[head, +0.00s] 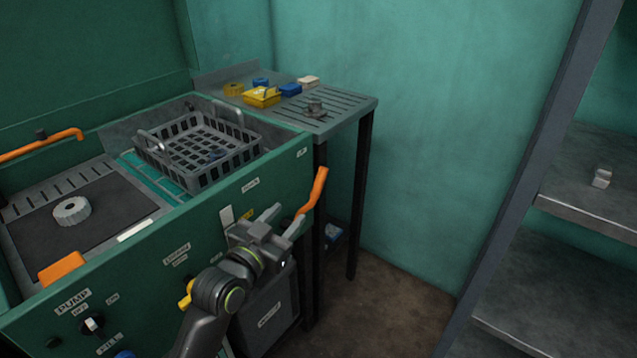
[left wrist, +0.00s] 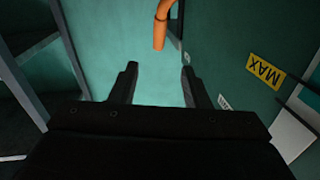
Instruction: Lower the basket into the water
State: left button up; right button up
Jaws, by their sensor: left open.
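The grey slatted basket (head: 222,173) sits at the top of the green tank's right-hand bay, with its rim standing above the tank edge. A small dark bluish item (head: 216,155) lies inside it. A teal surface, perhaps the water (head: 150,174), shows beside the basket; its depth is hidden. An orange-gripped lever (head: 313,190) sticks up at the tank's front right corner. My left gripper (head: 284,218) is open and empty in front of the tank, just below and left of the lever. In the left wrist view the lever (left wrist: 161,30) hangs beyond the open fingertips (left wrist: 158,75). My right gripper is out of view.
A slatted side table (head: 345,108) behind holds yellow and blue bins and a small metal part. The left bay has a dark plate with a round knob (head: 72,210). A yellow MAX label (left wrist: 265,71) marks the tank front. Shelves (head: 575,215) stand at right; floor between is clear.

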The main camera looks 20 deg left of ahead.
aim_at(324, 175)
pick_arm(q)
jog(key=w+d, duration=0.1)
jog(key=w, duration=0.4)
jog(key=w+d, duration=0.1)
jog(key=w, duration=0.4)
jog(key=w+d+b, duration=0.1)
jog(key=w, duration=0.4)
jog(key=shift+w, duration=0.4)
jog(key=shift+w+d, duration=0.1)
jog(key=shift+w, duration=0.45)
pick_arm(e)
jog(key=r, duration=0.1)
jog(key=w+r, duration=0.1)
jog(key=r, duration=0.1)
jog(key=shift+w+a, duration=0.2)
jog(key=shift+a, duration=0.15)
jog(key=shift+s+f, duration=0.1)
pick_arm(q)
grip_shut()
